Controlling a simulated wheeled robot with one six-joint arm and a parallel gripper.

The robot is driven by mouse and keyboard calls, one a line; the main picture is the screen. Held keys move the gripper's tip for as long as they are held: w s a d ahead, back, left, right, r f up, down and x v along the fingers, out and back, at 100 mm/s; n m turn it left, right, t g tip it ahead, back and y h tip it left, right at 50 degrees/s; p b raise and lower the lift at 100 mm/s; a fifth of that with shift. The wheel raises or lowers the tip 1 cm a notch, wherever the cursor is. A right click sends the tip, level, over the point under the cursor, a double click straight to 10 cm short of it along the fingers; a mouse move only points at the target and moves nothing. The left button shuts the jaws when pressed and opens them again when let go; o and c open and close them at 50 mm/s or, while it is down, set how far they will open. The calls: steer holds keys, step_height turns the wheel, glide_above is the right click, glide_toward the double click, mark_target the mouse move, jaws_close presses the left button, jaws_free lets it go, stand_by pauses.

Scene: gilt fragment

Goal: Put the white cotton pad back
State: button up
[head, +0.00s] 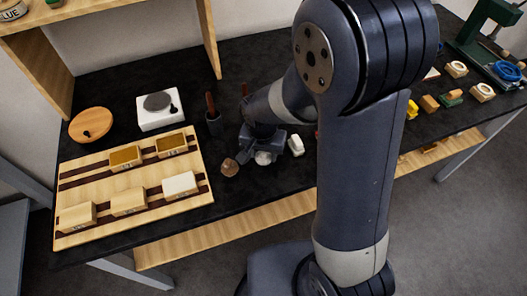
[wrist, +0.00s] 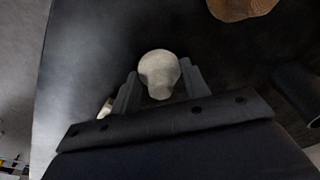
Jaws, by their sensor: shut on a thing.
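The white cotton pad (head: 263,158) is a small, pale, rounded lump low over or on the black bench. In the wrist view the cotton pad (wrist: 158,72) sits between my two fingers. My gripper (head: 264,151) is shut on it, and in the wrist view the gripper (wrist: 158,84) has one finger on each side. I cannot tell whether the pad touches the bench. A wooden board (head: 205,160) with dark strips lies at the left. It carries several small boxes, including a white-topped one (head: 180,184) at its right front.
A brown lump (head: 230,167) lies left of my gripper, and a white block (head: 296,145) lies right. A white scale-like device (head: 160,108), a round wooden lid (head: 91,124) and a dark holder (head: 214,124) stand behind. My arm hides the bench's middle.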

mark_target(262, 160)
steer(key=o, duration=1)
steer(key=shift+c, duration=0.2)
step_height(262, 160, up, 12)
steer(key=s, duration=0.1)
steer(key=shift+s+a, duration=0.2)
steer(key=shift+o, duration=0.2)
